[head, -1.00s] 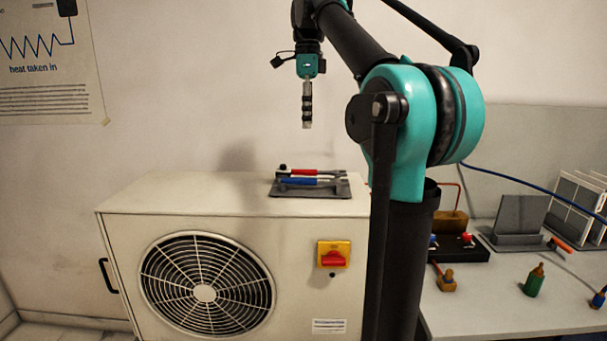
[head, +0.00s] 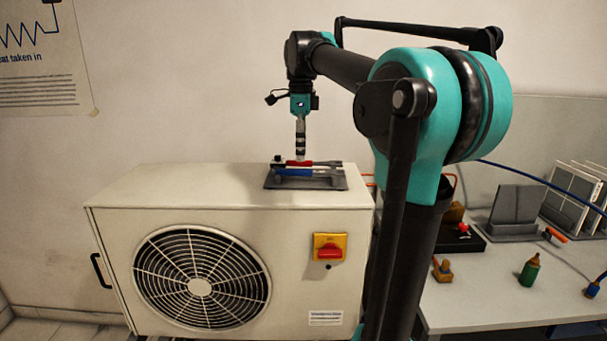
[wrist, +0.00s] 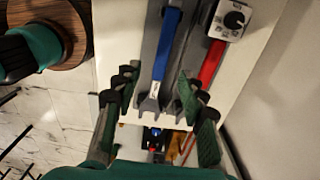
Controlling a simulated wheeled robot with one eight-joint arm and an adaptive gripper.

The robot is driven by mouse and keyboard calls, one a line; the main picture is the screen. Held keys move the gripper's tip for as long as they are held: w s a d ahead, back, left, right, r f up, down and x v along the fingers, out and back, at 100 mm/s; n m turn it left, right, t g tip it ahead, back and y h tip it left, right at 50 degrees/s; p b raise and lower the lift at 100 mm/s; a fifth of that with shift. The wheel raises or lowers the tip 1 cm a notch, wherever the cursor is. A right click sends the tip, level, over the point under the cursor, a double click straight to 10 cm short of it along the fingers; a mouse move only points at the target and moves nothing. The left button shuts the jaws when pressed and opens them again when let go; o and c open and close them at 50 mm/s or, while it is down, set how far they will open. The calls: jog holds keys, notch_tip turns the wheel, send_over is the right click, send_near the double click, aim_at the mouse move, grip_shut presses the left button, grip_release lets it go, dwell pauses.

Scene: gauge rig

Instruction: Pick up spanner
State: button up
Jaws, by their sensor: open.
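The spanner has a blue handle (head: 293,172) and a grey open-ended head. It lies on a dark grey tray (head: 334,184) on top of the cream fan unit. In the wrist view the spanner (wrist: 165,50) runs lengthwise, with its grey head between the fingers. My gripper (head: 300,157) points straight down over the tray, just above or near the tools. In the wrist view my gripper (wrist: 160,100) is open, its fingers on either side of the spanner's head and not closed on it. The exact height gap cannot be told.
A red-handled tool (wrist: 212,62) with a pale dial head (wrist: 230,18) lies beside the spanner, close to the right finger. The fan unit (head: 140,185) has free top space left of the tray. A workbench (head: 480,300) with bottles and stands is at right.

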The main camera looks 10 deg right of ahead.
aim_at(300, 170)
jog(key=shift+w+a+f, duration=0.1)
jog(key=shift+f, duration=2.5)
grip_shut()
